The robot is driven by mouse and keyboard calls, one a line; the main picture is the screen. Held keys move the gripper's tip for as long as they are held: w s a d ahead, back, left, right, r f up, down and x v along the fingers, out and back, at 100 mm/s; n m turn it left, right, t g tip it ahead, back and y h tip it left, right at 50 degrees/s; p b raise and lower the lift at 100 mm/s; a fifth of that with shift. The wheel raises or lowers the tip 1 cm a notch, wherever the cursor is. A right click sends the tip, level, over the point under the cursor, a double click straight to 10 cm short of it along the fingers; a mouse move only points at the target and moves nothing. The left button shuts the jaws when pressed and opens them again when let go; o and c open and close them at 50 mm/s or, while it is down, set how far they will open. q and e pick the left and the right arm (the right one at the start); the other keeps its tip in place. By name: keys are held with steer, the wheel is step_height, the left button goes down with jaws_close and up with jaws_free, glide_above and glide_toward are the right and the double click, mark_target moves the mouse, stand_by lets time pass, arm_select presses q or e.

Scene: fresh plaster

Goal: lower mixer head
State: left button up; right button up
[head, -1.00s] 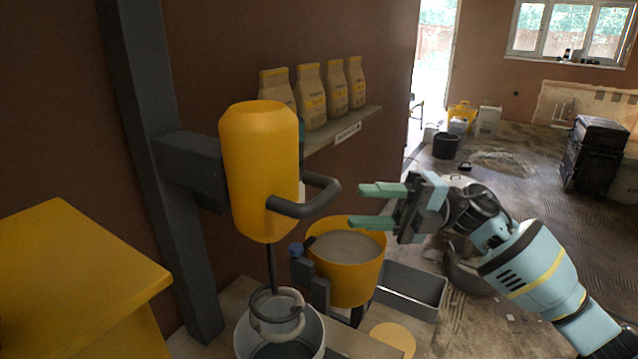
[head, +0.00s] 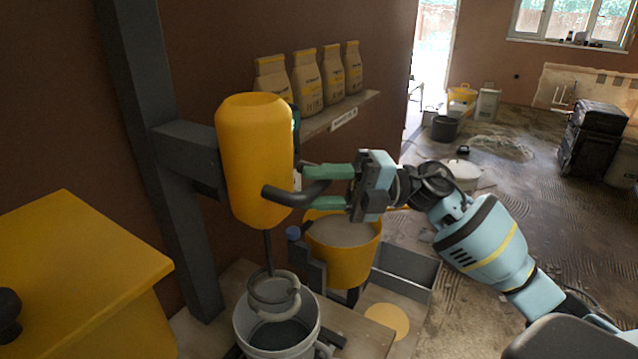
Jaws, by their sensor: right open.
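The mixer head (head: 255,160) is a yellow rounded body on a dark bracket fixed to a dark upright post (head: 165,160). Its dark curved handle (head: 283,196) sticks out to the right. A shaft with a ring-shaped paddle (head: 273,292) hangs below it, at the mouth of a white bucket (head: 243,325) with grey contents. My right gripper (head: 308,187) is open, its two green fingers pointing left, one above and one below the outer part of the handle. I cannot tell whether they touch it. My left gripper is not in view.
A yellow tub (head: 345,262) of pale material stands behind the bucket. A grey tray (head: 405,268) is to its right. Several bags (head: 307,82) stand on a wall shelf (head: 365,103). A yellow box-like surface (head: 75,250) fills the lower left.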

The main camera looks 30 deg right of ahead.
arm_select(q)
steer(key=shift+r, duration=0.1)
arm_select(e)
steer(key=shift+w+a, duration=0.1)
steer(key=shift+a, duration=0.2)
jaws_close()
